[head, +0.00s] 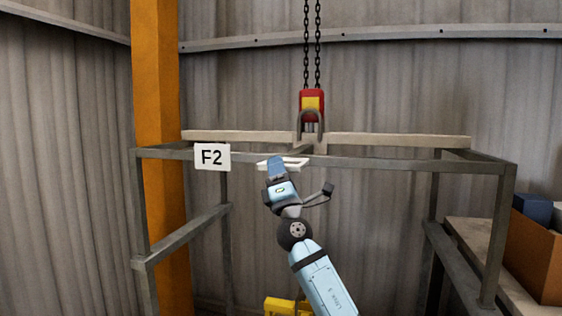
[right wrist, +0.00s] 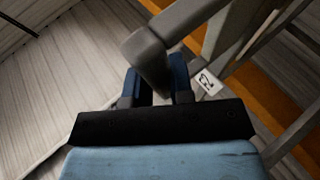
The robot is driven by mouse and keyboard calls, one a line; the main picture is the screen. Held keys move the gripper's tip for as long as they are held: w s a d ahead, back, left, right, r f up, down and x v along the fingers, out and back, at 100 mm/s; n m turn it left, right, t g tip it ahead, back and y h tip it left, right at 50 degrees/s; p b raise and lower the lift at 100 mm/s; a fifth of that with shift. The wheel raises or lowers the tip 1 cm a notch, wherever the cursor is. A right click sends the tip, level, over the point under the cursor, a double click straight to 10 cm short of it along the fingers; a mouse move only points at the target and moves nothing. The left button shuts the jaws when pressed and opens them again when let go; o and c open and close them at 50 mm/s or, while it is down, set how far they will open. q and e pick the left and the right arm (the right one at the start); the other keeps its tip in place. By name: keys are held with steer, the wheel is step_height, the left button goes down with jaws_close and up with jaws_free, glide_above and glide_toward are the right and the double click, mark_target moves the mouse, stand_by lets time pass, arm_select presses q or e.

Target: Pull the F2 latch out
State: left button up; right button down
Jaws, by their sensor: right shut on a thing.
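The F2 sign (head: 212,157) is a white plate on the front rail of a grey metal frame (head: 380,168). A pale latch piece (head: 299,163) sits at that rail, right of the sign. My right gripper (head: 276,162) reaches up to it from below and partly hides it. In the right wrist view, the two blue fingers of my right gripper (right wrist: 158,82) are shut on a grey, rounded piece (right wrist: 147,58), which I take for the latch. The sign also shows there (right wrist: 208,82), sideways. My left gripper is in neither view.
A red and yellow hoist block (head: 312,104) with a hook hangs on chains above a pale beam (head: 400,140) behind the rail. An orange post (head: 155,80) stands at the left. A brown bin (head: 535,255) is at the right. Something yellow (head: 284,306) is low in front.

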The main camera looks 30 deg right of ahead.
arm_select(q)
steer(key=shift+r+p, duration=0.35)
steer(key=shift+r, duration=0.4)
arm_select(e)
steer(key=s+a, duration=0.2)
steer(key=a, duration=0.1)
steer(key=shift+s, duration=0.3)
steer(key=c, duration=1)
jaws_free()
arm_select(q)
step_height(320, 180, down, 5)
steer(key=b, duration=0.5)
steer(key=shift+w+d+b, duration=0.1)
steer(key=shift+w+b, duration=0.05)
steer(key=shift+b, duration=0.25)
arm_select(e)
steer(key=v, duration=1.3)
steer(key=shift+s+f, duration=0.15)
steer(key=shift+f, duration=0.25)
